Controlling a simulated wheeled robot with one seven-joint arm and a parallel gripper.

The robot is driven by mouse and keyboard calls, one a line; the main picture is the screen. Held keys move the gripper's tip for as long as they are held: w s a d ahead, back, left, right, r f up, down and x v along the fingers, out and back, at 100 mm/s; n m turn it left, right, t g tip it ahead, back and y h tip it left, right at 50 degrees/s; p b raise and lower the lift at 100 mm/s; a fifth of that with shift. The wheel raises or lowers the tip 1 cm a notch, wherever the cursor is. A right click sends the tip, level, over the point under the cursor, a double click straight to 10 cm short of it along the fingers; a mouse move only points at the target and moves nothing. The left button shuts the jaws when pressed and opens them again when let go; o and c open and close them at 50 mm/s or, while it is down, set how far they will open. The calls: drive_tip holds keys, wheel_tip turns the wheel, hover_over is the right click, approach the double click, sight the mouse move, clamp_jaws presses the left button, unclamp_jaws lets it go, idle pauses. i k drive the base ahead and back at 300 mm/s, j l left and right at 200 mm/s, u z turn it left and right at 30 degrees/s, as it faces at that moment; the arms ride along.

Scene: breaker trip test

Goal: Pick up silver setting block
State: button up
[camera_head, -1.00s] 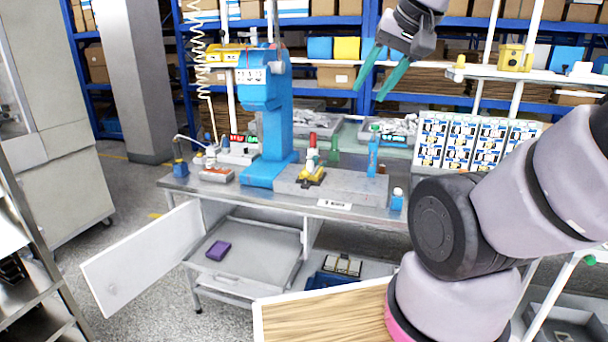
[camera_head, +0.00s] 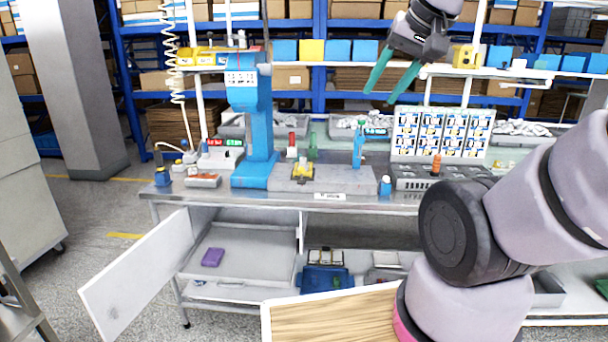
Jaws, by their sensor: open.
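My gripper (camera_head: 380,97) is open and empty, its two green fingers pointing down and left, high above the back of the workbench (camera_head: 300,200). I cannot pick out the silver setting block with certainty. A purple block (camera_head: 212,257) lies in the open compartment below the bench at left. A blue tray (camera_head: 325,279) with small items stands on the lower shelf, with a pale grey item (camera_head: 386,259) to its right, too small to tell. My arm hides part of the bench's right side.
A blue press (camera_head: 258,120) stands on the bench beside a grey plate (camera_head: 345,180) carrying a yellow fixture (camera_head: 302,171). A white door (camera_head: 140,275) hangs open at lower left. A panel of breakers (camera_head: 442,133) stands at back right. A wood-topped surface (camera_head: 330,317) is in front.

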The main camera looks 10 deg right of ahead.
sight(303, 162)
drive_tip(key=i+j+z, duration=0.1)
drive_tip(key=i+j, duration=0.9)
drive_tip(key=i+l, duration=0.05)
drive_tip(key=i, duration=0.05)
